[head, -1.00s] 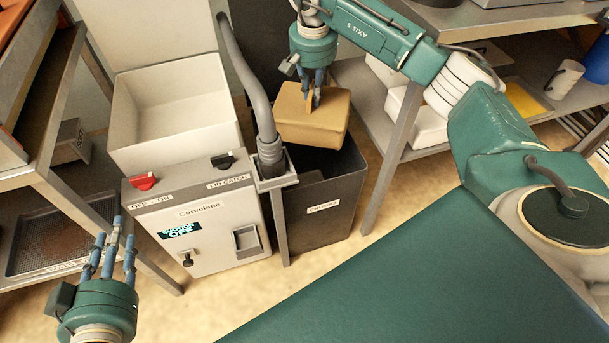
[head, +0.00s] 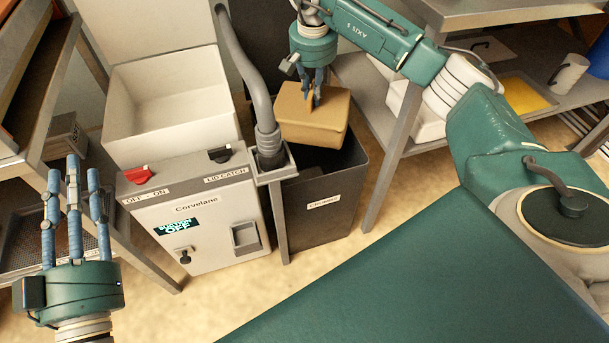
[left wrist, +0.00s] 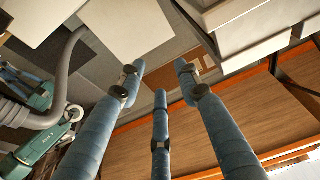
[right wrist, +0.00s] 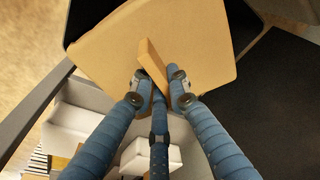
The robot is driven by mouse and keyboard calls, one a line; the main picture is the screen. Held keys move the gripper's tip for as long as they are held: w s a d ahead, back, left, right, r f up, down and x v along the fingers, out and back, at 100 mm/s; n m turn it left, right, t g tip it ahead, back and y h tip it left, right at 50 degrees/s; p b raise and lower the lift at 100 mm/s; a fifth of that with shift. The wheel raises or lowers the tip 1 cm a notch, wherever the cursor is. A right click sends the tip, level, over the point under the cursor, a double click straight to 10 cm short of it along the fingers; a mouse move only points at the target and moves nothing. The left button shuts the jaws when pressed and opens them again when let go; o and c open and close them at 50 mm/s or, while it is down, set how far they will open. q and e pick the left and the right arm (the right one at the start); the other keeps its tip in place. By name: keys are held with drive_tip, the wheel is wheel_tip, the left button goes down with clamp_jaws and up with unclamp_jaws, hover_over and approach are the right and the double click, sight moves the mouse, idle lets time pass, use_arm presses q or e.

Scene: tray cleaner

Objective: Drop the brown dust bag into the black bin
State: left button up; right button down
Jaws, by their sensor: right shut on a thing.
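The brown dust bag (head: 313,118) hangs at the mouth of the black bin (head: 322,205) in the head view. My right gripper (head: 314,98) is shut on the raised tab on top of the bag. The bag and its tab also show in the right wrist view (right wrist: 205,40), with the fingers closed around the tab. The bag overlaps the bin's back part in the picture; its exact height over the rim is hard to tell. My left gripper (head: 73,180) is open and empty at the lower left, its fingers pointing up; they show spread in the left wrist view (left wrist: 160,85).
The Corvelane machine (head: 205,215), with an open white box (head: 165,95) behind it, stands left of the bin. A grey hose (head: 250,85) rises between machine and bin. Metal shelving stands on the left and a steel rack (head: 392,150) on the right.

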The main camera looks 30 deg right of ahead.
use_arm(q)
drive_tip(key=shift+s+r+t, duration=0.3)
drive_tip(key=shift+r, duration=0.6)
use_arm(e)
drive_tip(key=c, duration=1.6)
unclamp_jaws()
drive_tip(key=shift+f, duration=0.15)
drive_tip(key=r, duration=0.4)
drive_tip(key=s+r, duration=0.1)
drive_tip(key=r, duration=0.3)
drive_tip(key=a+r, duration=0.1)
drive_tip(key=r, duration=0.3)
drive_tip(key=shift+s+a, duration=0.1)
drive_tip(key=shift+s, duration=0.05)
